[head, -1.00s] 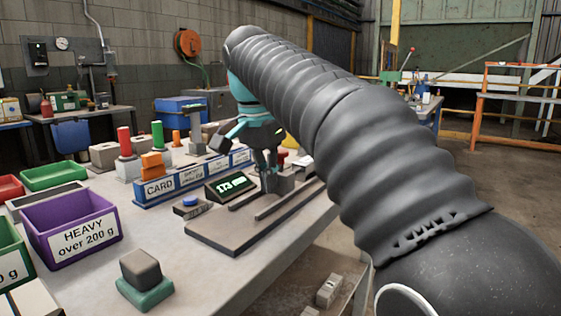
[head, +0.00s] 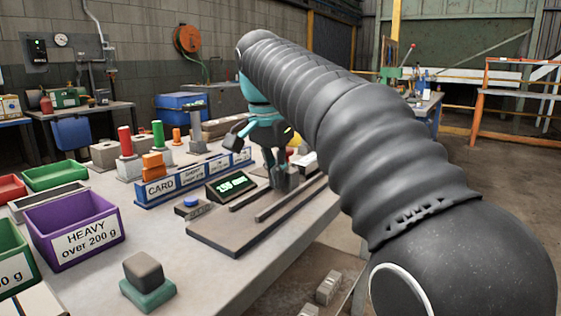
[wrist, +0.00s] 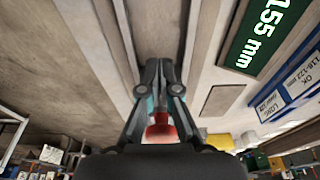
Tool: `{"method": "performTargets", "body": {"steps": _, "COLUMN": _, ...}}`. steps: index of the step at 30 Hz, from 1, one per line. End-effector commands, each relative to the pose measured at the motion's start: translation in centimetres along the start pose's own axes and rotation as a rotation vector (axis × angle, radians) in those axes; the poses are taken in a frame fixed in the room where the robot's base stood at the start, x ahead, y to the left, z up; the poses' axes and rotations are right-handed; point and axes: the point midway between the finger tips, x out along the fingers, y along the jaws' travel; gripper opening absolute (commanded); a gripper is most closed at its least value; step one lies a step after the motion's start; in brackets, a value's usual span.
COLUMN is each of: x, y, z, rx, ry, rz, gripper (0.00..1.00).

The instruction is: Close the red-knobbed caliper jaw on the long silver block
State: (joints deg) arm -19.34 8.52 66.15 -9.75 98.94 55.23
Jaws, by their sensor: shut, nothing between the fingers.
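My gripper (head: 275,166) is shut and points down over the caliper base (head: 228,233), at the grey jaw between its two rails; it also shows in the wrist view (wrist: 160,72). A red knob (wrist: 160,128) shows between and beyond my fingers in the wrist view. A bit of red (head: 291,152) shows just behind my gripper in the head view. A pale block (head: 306,160) lies partly hidden behind my gripper and arm; I cannot tell for sure that it is the long silver block.
Blue labelled bins (head: 185,181) stand behind the caliper. A purple bin (head: 75,232) marked HEAVY and a green bin (head: 57,173) are at the left. A dark block on a green base (head: 146,280) stands near the table's front. My arm hides the right side.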

Motion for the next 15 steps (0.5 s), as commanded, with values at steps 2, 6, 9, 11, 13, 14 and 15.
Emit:
{"method": "performTargets", "body": {"steps": 2, "x": 0.0, "y": 0.0, "z": -0.2, "rx": 0.0, "ry": 0.0, "rz": 0.0, "gripper": 0.0}}
{"method": "performTargets", "body": {"steps": 6, "x": 0.1, "y": 0.0, "z": -0.6, "rx": 0.001, "ry": 0.0, "rz": 0.0, "gripper": 0.0}}
{"method": "performTargets", "body": {"steps": 9, "x": 0.1, "y": 0.0, "z": -0.8, "rx": 0.001, "ry": 0.0, "rz": 0.001, "gripper": 0.0}}
{"method": "performTargets", "body": {"steps": 11, "x": 0.2, "y": 0.0, "z": -1.0, "rx": 0.001, "ry": 0.0, "rz": 0.001, "gripper": 0.0}}
{"method": "performTargets", "body": {"steps": 13, "x": 0.2, "y": 0.0, "z": -1.2, "rx": 0.001, "ry": 0.0, "rz": 0.001, "gripper": 0.0}}
{"method": "performTargets", "body": {"steps": 14, "x": 0.2, "y": 0.0, "z": -1.2, "rx": 0.001, "ry": 0.0, "rz": 0.001, "gripper": 0.0}}
{"method": "performTargets", "body": {"steps": 15, "x": 0.2, "y": 0.0, "z": -1.4, "rx": 0.001, "ry": 0.0, "rz": 0.001, "gripper": 0.0}}
